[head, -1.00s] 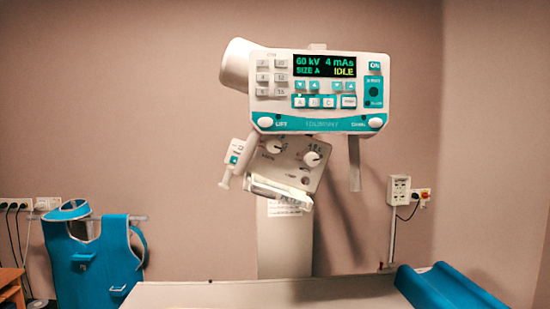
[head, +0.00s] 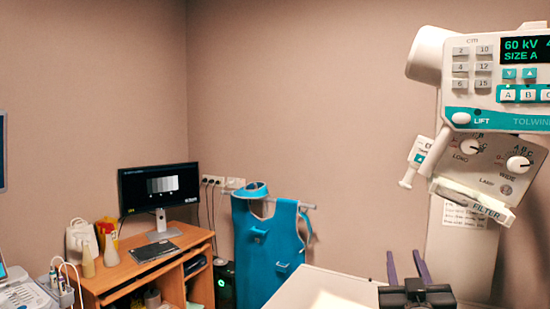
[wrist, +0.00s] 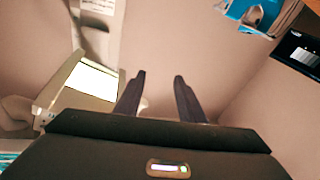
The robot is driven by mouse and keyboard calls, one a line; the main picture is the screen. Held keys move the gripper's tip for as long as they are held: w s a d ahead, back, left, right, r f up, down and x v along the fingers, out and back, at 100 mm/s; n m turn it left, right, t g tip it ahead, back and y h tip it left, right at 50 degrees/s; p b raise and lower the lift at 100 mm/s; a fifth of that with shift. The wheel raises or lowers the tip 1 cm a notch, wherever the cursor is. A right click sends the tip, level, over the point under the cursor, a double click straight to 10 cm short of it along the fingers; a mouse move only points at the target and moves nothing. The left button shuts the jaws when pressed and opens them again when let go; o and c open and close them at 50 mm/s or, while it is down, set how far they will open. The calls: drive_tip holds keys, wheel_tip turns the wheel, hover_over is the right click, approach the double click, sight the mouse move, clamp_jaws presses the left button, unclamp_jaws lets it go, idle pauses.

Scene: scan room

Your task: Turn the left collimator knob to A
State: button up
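The left collimator knob (head: 470,147) is a round white knob marked LONG on the tilted collimator panel (head: 480,170) at the right of the head view. A second white knob (head: 517,164), marked WIDE, is to its right. I cannot read which letter the left knob points to. The control head (head: 485,95) above shows 60 kV and SIZE A. My gripper (head: 406,268) is below and left of the collimator, fingers pointing up, apart and empty. It also shows in the wrist view (wrist: 161,80), where a pale housing (wrist: 75,85) with a bright face is to its left.
A white table (head: 320,288) lies at the lower middle. A blue apron (head: 268,245) hangs on the wall rail. A wooden desk (head: 150,270) with a monitor (head: 159,187), keyboard and bottles stands at left. The wall between apron and collimator is clear.

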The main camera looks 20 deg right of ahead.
drive_tip(key=s+d+r+t+h, duration=0.2)
drive_tip(key=s+d+r+h, duration=0.15)
drive_tip(key=s+r, duration=0.4)
drive_tip(key=t+h, duration=0.2)
drive_tip(key=h, duration=0.1)
approach(470, 152)
drive_tip(key=v, duration=0.5)
drive_tip(key=shift+s+a, duration=0.25)
drive_tip(key=shift+s, duration=0.1)
drive_tip(key=shift+w+r, duration=0.1)
drive_tip(key=x, duration=1.3)
drive_tip(key=shift+w+d, duration=0.25)
drive_tip(key=shift+w, duration=0.05)
drive_tip(key=shift+c, duration=0.5)
drive_tip(key=c, duration=0.7)
drive_tip(key=shift+o, duration=0.2)
